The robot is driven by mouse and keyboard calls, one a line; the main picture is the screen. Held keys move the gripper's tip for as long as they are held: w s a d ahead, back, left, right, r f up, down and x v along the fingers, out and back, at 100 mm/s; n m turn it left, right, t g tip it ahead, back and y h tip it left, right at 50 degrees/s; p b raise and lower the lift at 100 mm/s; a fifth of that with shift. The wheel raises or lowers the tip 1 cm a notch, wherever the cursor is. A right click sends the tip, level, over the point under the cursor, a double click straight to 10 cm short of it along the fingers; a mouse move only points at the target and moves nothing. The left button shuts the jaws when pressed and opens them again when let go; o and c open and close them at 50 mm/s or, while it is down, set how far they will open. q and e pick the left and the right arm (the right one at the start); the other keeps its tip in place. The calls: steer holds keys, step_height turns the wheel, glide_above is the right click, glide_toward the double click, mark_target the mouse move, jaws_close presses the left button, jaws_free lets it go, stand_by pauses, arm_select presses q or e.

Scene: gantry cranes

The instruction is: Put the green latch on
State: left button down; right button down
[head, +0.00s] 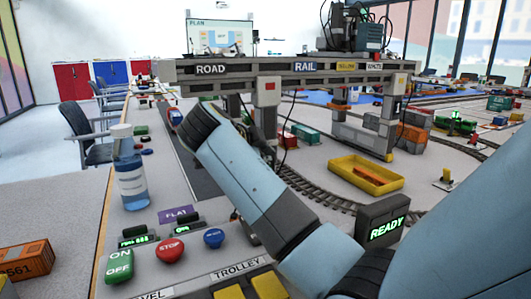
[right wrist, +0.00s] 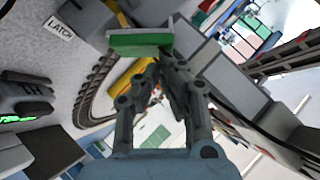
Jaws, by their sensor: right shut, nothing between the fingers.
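In the right wrist view, a green-faced block (right wrist: 140,41) with a pale edge lies just beyond the fingertips. A white label reading LATCH (right wrist: 61,28) is to its left; I cannot tell whether it names this block. My right gripper (right wrist: 168,72) is shut and empty, its tips very near the block. Contact cannot be told. In the head view my right arm crosses the middle and hides most of the area behind it. A green ON/OFF switch (head: 119,264) is on the console at lower left. My left gripper is not in view.
The console holds a red STOP button (head: 170,248) and a blue button (head: 214,238). A bottle (head: 131,175) stands behind it. A READY display (head: 388,229), a yellow tray (head: 345,180) and curved track are at right. The gantry beam (head: 290,78) spans the back.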

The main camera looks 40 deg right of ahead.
steer(key=shift+w+d+f+b, duration=0.15)
steer(key=shift+w+f+b, duration=0.05)
steer(key=shift+w+b, duration=0.1)
steer(key=shift+s, duration=0.1)
steer(key=shift+s+a+p, duration=0.3)
steer(key=shift+s, duration=0.4)
